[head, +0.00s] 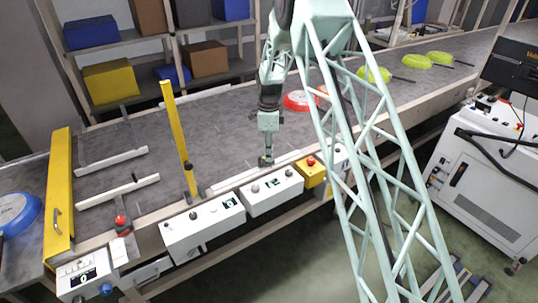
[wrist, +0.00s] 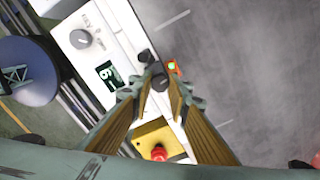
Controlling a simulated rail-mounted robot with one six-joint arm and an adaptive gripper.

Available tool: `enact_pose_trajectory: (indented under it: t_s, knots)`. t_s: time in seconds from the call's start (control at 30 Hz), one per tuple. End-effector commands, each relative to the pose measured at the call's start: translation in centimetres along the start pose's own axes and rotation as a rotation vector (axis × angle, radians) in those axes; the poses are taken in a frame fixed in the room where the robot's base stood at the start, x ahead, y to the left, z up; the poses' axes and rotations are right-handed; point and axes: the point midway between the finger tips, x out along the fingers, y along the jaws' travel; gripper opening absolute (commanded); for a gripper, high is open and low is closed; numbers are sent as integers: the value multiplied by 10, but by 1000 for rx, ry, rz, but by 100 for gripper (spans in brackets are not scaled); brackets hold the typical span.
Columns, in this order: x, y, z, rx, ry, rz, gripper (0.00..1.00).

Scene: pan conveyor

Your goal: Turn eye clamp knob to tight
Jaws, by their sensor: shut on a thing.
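My gripper (head: 265,158) reaches down to the near edge of the conveyor, just behind a white control box. In the wrist view its two fingers (wrist: 161,84) are closed in on a small dark knob (wrist: 160,82), which is the eye clamp knob. A small sensor eye (wrist: 172,67) with a green light and an orange edge sits right beside the fingertips. The knob's pointer and any tight marking cannot be made out. In the head view the knob is hidden by the fingertips.
The white control box (head: 272,196) has a grey dial (wrist: 81,39) and a display (wrist: 109,75). A yellow box with a red button (wrist: 158,152) stands beside it. A yellow post (head: 180,140) rises left. Red and green pans (head: 430,58) lie farther along the grey belt.

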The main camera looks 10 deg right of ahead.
Motion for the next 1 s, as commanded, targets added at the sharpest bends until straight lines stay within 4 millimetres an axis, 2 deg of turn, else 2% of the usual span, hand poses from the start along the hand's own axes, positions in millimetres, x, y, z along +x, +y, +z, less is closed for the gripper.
enact_pose_trajectory:
  t_s: [0.47, 0.5, 0.63, 1.0]
  knots:
    - [0, 0, 0, 17, 0, 0, 6]
    - [0, 0, 0, 17, 0, 0, 18]
    - [0, 0, 0, 17, 0, 0, 30]
    - [-1, 0, 0, 17, 0, 0, 30]
